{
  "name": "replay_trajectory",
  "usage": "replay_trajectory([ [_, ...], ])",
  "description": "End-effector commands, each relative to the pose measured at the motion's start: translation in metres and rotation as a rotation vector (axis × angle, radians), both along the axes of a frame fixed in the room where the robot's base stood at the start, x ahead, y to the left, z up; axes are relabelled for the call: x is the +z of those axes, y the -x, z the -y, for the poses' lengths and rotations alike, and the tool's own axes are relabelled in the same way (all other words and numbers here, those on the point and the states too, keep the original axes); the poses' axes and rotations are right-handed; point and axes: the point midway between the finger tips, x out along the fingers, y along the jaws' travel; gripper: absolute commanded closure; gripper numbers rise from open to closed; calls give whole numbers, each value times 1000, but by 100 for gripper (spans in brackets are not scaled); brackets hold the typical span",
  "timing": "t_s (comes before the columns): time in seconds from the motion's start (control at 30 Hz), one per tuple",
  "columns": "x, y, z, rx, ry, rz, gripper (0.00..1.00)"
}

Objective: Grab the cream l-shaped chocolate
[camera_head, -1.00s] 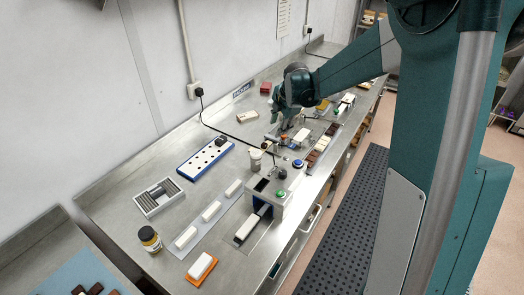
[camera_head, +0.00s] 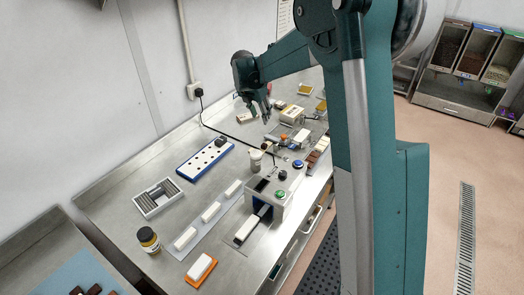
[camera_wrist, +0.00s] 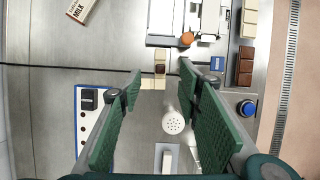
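My gripper (camera_head: 264,114) hangs above the steel worktop in the head view. In the wrist view its two green-padded fingers (camera_wrist: 160,85) stand wide apart with nothing held between them. A small cream piece (camera_wrist: 160,54) with a dark brown part below it lies on the worktop just beyond the fingertips, roughly centred between them. I cannot tell whether it is the L-shaped chocolate. Larger cream blocks (camera_wrist: 249,18) lie in a column at the upper right of the wrist view, with brown blocks (camera_wrist: 245,66) below them. No clear L shape is visible.
A white shaker with a holed top (camera_wrist: 173,123) stands between the fingers in the wrist view. A blue button (camera_wrist: 246,108) is at the right.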

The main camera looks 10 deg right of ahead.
Motion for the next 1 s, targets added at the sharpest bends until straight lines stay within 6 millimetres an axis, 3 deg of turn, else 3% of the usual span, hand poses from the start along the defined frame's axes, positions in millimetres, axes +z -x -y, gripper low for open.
replay_trajectory([
  [0.6, -105, 0, 0, -1, -2, 0, 66],
  [1.0, -113, 1, 0, -1, -2, 0, 66],
])
